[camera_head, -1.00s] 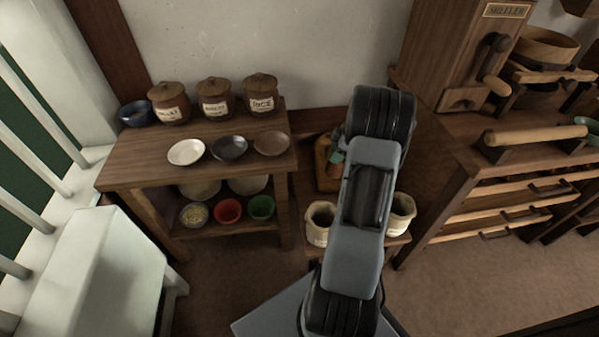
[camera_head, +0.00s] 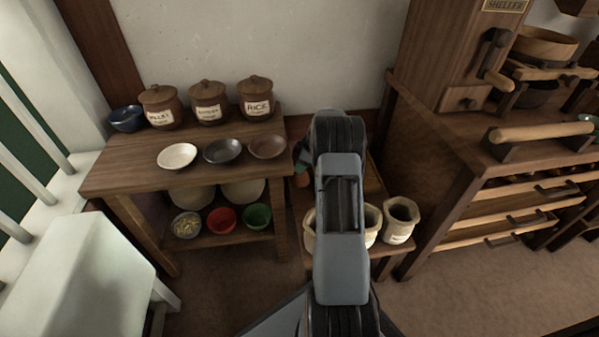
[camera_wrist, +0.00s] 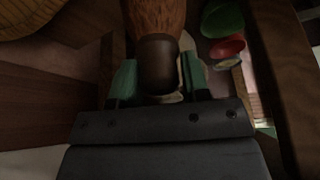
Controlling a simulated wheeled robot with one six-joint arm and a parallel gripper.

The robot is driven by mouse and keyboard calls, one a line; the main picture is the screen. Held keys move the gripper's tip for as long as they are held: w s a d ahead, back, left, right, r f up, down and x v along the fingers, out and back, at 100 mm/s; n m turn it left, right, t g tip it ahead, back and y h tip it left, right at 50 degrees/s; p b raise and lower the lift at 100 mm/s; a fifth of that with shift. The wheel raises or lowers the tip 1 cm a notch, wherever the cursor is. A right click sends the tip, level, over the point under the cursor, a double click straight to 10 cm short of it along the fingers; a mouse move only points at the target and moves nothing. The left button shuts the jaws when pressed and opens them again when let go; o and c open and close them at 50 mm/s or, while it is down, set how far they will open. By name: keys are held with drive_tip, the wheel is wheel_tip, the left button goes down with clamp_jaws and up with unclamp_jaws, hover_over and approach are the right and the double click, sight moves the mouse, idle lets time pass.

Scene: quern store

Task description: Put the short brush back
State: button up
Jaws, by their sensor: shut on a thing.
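My gripper (camera_wrist: 157,84) is shut on the short brush (camera_wrist: 155,55), with one green finger on each side of it. In the wrist view the brush shows a brown, streaked upper part and a dark, smooth band between the fingers. In the head view my arm hides most of the gripper (camera_head: 301,158); only a bit of green finger shows to the left of the arm. A small reddish-brown piece (camera_head: 302,180) shows just below it, perhaps the brush. I cannot make out the brush's resting place.
A wooden bench (camera_head: 115,180) on the left bears lidded jars (camera_head: 208,105) and three shallow dishes (camera_head: 223,151). Its lower shelf holds a red bowl (camera_head: 221,220) and a green bowl (camera_head: 257,216). Cloth sacks (camera_head: 400,222) stand on a low stand. A drawer cabinet (camera_head: 450,205) stands right.

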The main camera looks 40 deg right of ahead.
drive_tip(key=shift+w+a+f+b, duration=0.15)
drive_tip(key=shift+f+b, duration=0.35)
drive_tip(key=shift+f, duration=0.4)
drive_tip(key=shift+w+d+f+b, duration=0.1)
drive_tip(key=shift+f+b, duration=0.4)
drive_tip(key=shift+f, duration=0.4)
drive_tip(key=shift+a, duration=0.1)
drive_tip(key=shift+f, duration=0.2)
drive_tip(key=o, duration=1)
drive_tip(key=shift+o, duration=0.2)
drive_tip(key=shift+s+r, duration=0.1)
drive_tip(key=shift+r, duration=0.55)
drive_tip(key=p+v, duration=0.4)
drive_tip(key=v, duration=0.7)
